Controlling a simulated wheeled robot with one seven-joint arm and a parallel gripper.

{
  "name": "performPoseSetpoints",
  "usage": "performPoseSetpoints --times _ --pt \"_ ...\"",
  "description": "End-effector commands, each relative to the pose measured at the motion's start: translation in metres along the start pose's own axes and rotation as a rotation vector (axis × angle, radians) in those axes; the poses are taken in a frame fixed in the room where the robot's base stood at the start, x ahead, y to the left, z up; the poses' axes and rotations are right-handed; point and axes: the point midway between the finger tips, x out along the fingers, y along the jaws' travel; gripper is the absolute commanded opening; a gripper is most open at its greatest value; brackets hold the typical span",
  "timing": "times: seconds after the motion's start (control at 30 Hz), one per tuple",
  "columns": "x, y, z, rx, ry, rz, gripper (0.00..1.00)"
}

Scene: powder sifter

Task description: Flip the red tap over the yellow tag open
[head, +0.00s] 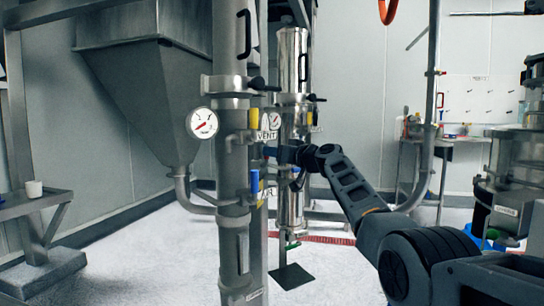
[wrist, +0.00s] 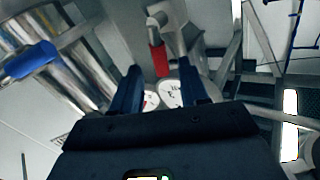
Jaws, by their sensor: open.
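In the wrist view a red tap handle (wrist: 159,60) hangs below a grey pipe elbow, straight ahead and between the lines of my two fingers. My gripper (wrist: 161,74) is open with nothing clearly held; I cannot tell whether a finger touches the red handle. In the head view my gripper (head: 272,151) reaches in from the right, beside the grey vertical column. A yellow piece (head: 253,118) shows on the column near the VENT label, and a small yellow piece (head: 260,186) shows lower down. I cannot make out the red tap in the head view.
A blue handle (head: 254,182) is low on the column; a blue handle (wrist: 30,62) also shows in the wrist view. A dial gauge (head: 202,123) sits left of the column. Steel pipes stand close behind. Gauges (wrist: 170,93) show between my fingers.

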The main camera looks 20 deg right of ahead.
Motion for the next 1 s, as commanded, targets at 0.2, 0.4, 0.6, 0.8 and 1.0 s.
performPoseSetpoints --times 0.2,0.4,0.6,0.8,1.0 --pt "0.013 0.000 0.001 0.001 0.000 0.000 0.44" --pt "0.017 -0.001 0.001 0.000 0.000 0.001 0.44" --pt "0.018 -0.001 0.001 0.000 0.000 0.001 0.44" --pt "0.018 -0.001 0.001 0.000 0.000 0.001 0.35" --pt "0.018 -0.001 0.000 0.000 -0.001 0.001 0.16"
